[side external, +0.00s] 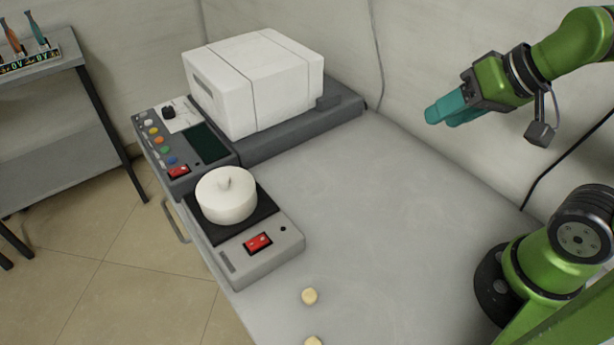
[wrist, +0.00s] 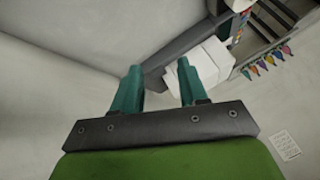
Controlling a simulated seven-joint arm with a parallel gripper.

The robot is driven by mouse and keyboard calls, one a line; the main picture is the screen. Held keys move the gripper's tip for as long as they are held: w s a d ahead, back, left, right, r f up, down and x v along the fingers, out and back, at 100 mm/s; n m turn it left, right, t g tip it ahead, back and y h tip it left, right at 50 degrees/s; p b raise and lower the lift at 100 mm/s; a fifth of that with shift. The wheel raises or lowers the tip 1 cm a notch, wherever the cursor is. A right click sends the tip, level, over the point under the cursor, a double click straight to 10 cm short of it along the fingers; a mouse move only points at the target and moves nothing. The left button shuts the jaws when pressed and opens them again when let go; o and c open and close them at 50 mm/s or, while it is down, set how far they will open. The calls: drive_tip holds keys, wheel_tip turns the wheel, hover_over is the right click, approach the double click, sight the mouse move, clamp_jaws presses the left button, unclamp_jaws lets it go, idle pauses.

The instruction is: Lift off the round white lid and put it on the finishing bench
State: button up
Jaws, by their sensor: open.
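The body stands on the dark plate of a small grey device at the table's left edge. My gripper (side external: 440,114) is raised over the right back of the table, well apart from the lid. Its teal fingers are open and empty in the wrist view (wrist: 158,85). The lid does not show in the wrist view. I cannot tell which surface is the finishing bench.
A white box-shaped machine (side external: 262,82) on a grey base stands at the back, beside a button panel (side external: 182,140). The grey device (side external: 264,262) has a red switch. Two small tan discs, one here (side external: 309,296), lie near the front. A separate grey bench (side external: 40,62) stands far left. The table's middle is clear.

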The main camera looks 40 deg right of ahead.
drive_tip(key=shift+o, duration=1.2)
drive_tip(key=shift+a, duration=0.1)
drive_tip(key=n+g+h, duration=0.1)
drive_tip(key=n+g, duration=0.3)
drive_tip(key=n, duration=0.2)
hover_over(223, 179)
drive_tip(key=s, duration=0.3)
drive_tip(key=f, duration=0.8)
drive_tip(key=shift+w+f, duration=0.2)
drive_tip(key=shift+f, duration=0.15)
drive_tip(key=shift+w+d+x, duration=0.1)
drive_tip(key=shift+w+x, duration=0.1)
drive_tip(key=shift+x, duration=1.1)
drive_tip(key=shift+w+d+x, duration=0.1)
drive_tip(key=shift+w+x, duration=0.15)
drive_tip(key=shift+x, duration=1.05)
drive_tip(key=shift+r, duration=0.15)
clamp_jaws()
